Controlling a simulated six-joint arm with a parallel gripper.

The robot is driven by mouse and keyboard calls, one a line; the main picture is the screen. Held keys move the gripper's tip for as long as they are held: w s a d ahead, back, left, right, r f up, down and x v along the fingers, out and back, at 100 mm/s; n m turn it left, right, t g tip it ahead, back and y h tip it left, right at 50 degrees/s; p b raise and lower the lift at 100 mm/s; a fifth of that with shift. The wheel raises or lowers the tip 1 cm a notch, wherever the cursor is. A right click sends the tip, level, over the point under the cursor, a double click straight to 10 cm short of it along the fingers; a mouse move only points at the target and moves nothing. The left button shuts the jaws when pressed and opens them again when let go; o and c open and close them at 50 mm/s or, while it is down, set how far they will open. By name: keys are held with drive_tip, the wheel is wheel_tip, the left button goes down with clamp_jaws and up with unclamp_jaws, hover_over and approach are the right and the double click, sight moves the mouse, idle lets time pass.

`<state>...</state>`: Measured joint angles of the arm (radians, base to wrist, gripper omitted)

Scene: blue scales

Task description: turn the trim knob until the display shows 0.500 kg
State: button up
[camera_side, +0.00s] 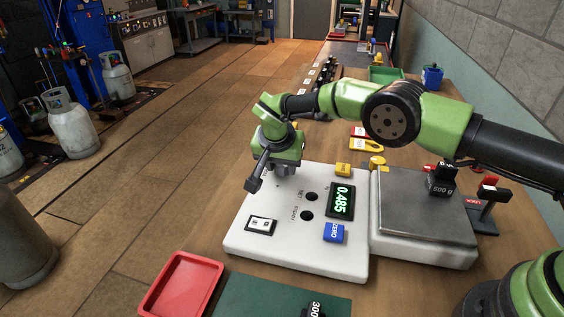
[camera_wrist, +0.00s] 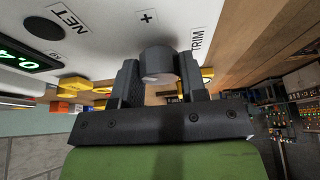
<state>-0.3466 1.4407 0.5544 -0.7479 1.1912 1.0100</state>
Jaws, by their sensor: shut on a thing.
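The white scale console (camera_side: 255,225) has a display (camera_side: 341,201) reading 0.485 in green digits. The grey trim knob (camera_wrist: 158,62) shows in the wrist view beside the TRIM label and a plus mark. My gripper (camera_wrist: 158,75) is shut on this knob, one finger on each side. In the side view my gripper (camera_side: 285,168) points down at the console's back left, and its own body hides the knob. A black 500 g weight (camera_side: 441,183) stands at the back right of the steel weighing pan (camera_side: 420,215).
A blue ZERO button (camera_side: 334,232) and a yellow block (camera_side: 343,169) are near the display. A red tray (camera_side: 180,290) and a green mat (camera_side: 275,297) lie in front. A red-and-black upright device (camera_side: 487,205) stands right of the pan.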

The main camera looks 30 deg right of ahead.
idle(0.3)
drive_tip(key=o, duration=0.9)
drive_tip(key=v, duration=1)
